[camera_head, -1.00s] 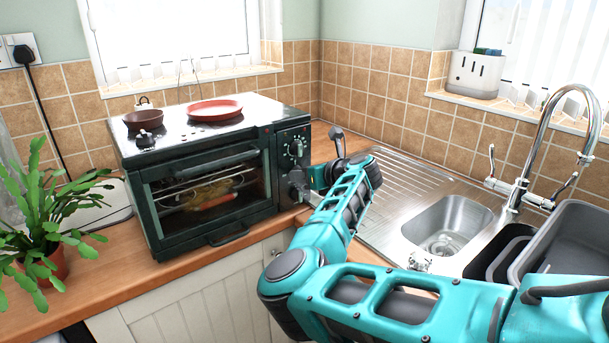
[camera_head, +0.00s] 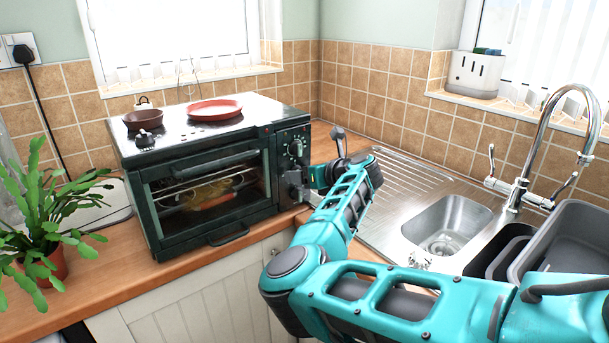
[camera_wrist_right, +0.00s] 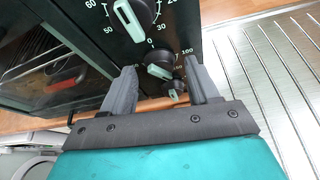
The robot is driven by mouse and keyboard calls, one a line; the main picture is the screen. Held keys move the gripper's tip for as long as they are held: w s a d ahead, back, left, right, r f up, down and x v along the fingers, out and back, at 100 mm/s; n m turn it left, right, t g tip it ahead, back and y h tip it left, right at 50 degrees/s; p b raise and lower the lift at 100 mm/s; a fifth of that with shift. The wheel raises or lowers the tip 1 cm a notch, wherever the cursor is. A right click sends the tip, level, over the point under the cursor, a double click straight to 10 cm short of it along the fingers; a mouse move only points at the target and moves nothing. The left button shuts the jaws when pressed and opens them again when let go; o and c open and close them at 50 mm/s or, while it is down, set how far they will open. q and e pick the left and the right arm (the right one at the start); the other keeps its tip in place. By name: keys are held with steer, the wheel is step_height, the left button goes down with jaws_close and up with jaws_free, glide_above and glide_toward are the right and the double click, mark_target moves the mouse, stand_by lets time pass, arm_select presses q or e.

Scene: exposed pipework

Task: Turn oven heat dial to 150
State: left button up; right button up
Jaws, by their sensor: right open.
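The dark oven (camera_head: 210,180) stands on the wooden counter, its control panel facing me at its right end. In the right wrist view, a black dial with a pale grip bar (camera_wrist_right: 158,68) has a 100 mark at its upper right; its exact setting is unreadable. Above it is a larger dial (camera_wrist_right: 130,18) marked 0, 50 and 60. My right gripper (camera_wrist_right: 160,72) is open, its grey fingers on either side of the lower dial; I cannot tell whether they touch it. In the head view the gripper (camera_head: 304,190) partly hides the panel's lower part. My left gripper is out of view.
A smaller knob (camera_wrist_right: 175,92) sits below the lower dial. A steel sink (camera_head: 445,225) with a tall tap (camera_head: 545,130) lies to the right. A plant (camera_head: 45,225) stands left of the oven. A red plate (camera_head: 214,110) and brown bowl (camera_head: 143,119) rest on top.

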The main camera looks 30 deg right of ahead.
steer(key=v, duration=1.3)
steer(key=shift+d+f, duration=0.1)
stand_by(0.3)
